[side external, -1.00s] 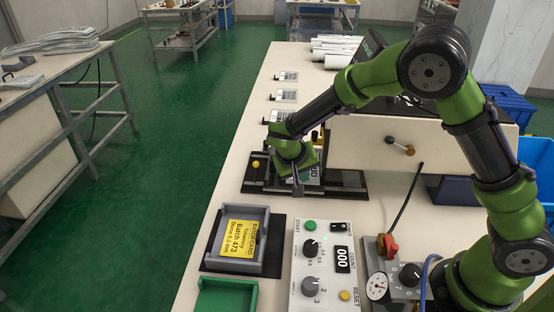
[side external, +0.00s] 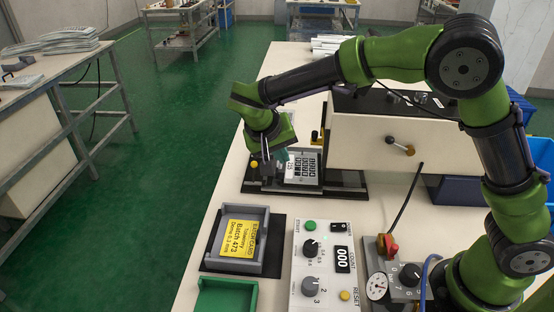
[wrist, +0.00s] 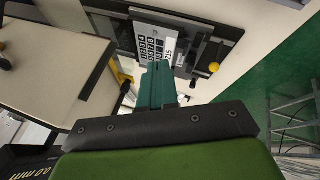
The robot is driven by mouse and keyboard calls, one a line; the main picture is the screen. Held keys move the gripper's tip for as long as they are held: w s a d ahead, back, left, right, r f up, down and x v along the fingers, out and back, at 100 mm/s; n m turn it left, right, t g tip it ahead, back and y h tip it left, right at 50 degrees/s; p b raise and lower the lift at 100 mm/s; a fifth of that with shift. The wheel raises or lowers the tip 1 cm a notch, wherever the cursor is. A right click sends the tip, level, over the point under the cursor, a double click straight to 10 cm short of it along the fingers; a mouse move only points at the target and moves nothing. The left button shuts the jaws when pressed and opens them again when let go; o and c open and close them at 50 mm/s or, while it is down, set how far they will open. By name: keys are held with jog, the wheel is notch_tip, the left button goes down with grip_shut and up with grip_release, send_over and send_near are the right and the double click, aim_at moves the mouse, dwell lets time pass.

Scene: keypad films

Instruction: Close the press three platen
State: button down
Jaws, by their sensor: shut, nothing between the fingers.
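A flat press fixture with a dark base (side external: 345,187) lies on the bench. A light keypad film (side external: 303,168) with dark key squares lies on it, face up; it also shows in the wrist view (wrist: 155,43). A yellow ball knob (side external: 254,164) stands at the fixture's left end, and in the wrist view it is at the right (wrist: 213,67). I cannot tell which part is the platen, and no press number is readable. My gripper (side external: 284,154) is shut and empty, tilted above the film's left part. Its teal fingers (wrist: 158,72) overlap the film's edge in the wrist view; contact is unclear.
A large beige box (side external: 360,150) with a ball-ended lever (side external: 400,146) stands behind the fixture. A grey tray (side external: 238,263) with a yellow batch card, a green tray (side external: 228,297) and a control panel (side external: 318,262) reading 000 are in front. Bare bench separates them from the fixture.

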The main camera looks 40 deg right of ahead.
jog(key=w+d+f+g+y, duration=0.1)
jog(key=w+d, duration=0.2)
jog(key=w+a+r+n+t+y, duration=0.2)
jog(key=w+a+r+n+y, duration=0.2)
jog(key=w+n+y, duration=0.85)
jog(key=s+f+n+h, duration=0.1)
jog(key=f, duration=0.2)
jog(key=f+n+h, duration=0.1)
jog(key=f+h, duration=0.1)
jog(key=f, duration=0.1)
jog(key=s+f+n+h, duration=0.1)
jog(key=f+n, duration=0.1)
jog(key=f, duration=0.1)
jog(key=shift+s+a+f, duration=0.3)
jog(key=shift+f, duration=0.1)
jog(key=shift+s+d+f, duration=0.15)
jog(key=shift+s+d, duration=0.15)
jog(key=shift+d, duration=0.1)
